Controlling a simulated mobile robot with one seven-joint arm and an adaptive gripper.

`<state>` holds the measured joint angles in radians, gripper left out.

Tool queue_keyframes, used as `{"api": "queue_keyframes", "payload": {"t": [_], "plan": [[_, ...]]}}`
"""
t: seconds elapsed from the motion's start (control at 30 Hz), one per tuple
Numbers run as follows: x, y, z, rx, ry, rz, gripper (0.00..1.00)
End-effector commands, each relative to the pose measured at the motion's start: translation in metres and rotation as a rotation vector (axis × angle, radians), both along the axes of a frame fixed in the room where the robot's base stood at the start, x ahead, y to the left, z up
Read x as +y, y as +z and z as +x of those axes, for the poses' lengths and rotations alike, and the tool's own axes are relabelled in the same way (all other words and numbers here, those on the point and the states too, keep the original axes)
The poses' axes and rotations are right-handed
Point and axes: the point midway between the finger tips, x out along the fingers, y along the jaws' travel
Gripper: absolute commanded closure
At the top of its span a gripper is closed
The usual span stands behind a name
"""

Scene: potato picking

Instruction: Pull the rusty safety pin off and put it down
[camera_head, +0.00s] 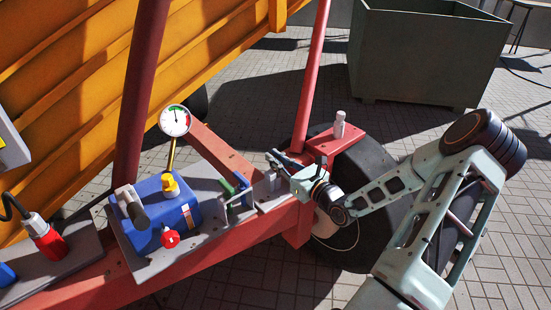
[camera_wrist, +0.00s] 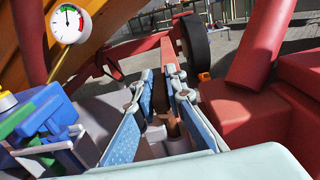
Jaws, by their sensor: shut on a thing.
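My gripper (camera_head: 279,161) is over the grey bracket plate (camera_head: 268,197) on the red frame, right of the blue box. In the wrist view its two blue-padded fingers (camera_wrist: 161,88) are close together and shut on the rusty safety pin (camera_wrist: 172,127). Only a small brown piece of the pin shows between the fingers, near a grey upright part. The rest of the pin is hidden by the fingers. In the head view I cannot make out the pin. I cannot tell whether it is still in its seat.
A blue box (camera_head: 165,212) with a yellow knob, a red knob and a dial gauge (camera_head: 174,121) stands to the left. A red block (camera_head: 333,143) and a black tyre (camera_head: 365,160) lie to the right. Paving is open at front right.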

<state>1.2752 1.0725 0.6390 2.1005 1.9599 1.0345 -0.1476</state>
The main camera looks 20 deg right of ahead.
Motion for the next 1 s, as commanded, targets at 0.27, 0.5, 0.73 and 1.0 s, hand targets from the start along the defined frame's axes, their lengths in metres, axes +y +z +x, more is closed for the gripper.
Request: {"api": "queue_keyframes", "payload": {"t": [0.27,0.5,0.73,1.0], "plan": [[0.0,0.001,0.0,0.0,0.0,0.0,1.0],[0.0,0.009,0.0,-0.001,0.0,0.0,1.0],[0.0,0.017,0.0,-0.001,0.0,-0.001,1.0],[0.0,0.026,0.0,-0.001,0.0,-0.001,1.0]]}}
